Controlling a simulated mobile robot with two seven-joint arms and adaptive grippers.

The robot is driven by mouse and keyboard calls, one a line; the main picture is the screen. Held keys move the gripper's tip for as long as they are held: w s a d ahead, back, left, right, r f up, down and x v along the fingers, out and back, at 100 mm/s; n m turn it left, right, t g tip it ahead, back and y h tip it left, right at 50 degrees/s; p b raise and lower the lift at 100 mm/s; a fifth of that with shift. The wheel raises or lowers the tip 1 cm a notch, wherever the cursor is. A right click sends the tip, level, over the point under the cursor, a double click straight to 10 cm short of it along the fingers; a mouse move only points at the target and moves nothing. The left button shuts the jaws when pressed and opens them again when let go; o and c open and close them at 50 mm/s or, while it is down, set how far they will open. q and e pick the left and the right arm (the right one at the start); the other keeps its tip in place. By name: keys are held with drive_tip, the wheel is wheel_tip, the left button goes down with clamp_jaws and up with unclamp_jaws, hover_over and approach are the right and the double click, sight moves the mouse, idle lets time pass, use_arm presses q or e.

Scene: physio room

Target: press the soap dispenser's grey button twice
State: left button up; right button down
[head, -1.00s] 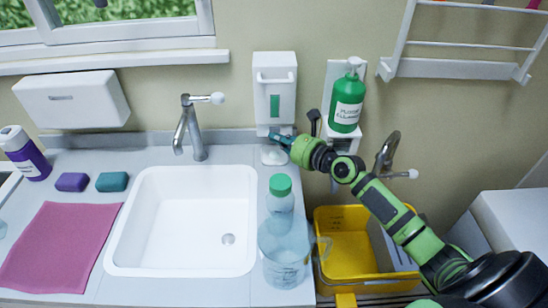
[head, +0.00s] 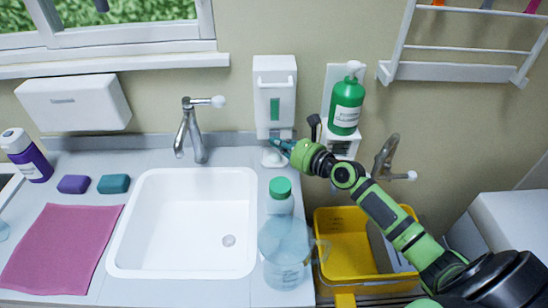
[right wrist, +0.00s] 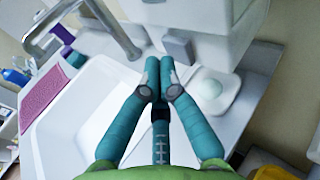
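The soap dispenser (head: 260,97) is a white wall unit with a green window, between the sink tap and a green pump bottle. It also shows at the top of the right wrist view (right wrist: 190,15). Its grey button (right wrist: 179,47) is a small block at its lower front; in the head view it is largely hidden near the fingertips. My right gripper (head: 275,143) is at the dispenser's underside, fingers together and empty. In the right wrist view the closed fingertips (right wrist: 160,63) are just left of and below the button; I cannot tell whether they touch. My left gripper is not in view.
A white dish (right wrist: 212,95) lies on the counter below the dispenser. The green pump bottle (head: 346,105) on its wall holder is close to my right wrist. A clear green-capped bottle (head: 281,205) stands by the sink (head: 185,215). A yellow bin (head: 345,262) is below my arm.

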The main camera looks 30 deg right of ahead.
drive_tip(key=s+a+p, duration=0.2)
drive_tip(key=s+p, duration=0.2)
drive_tip(key=s, duration=0.1)
drive_tip(key=shift+s+a, duration=0.2)
drive_tip(key=shift+a, duration=0.15)
idle(0.9)
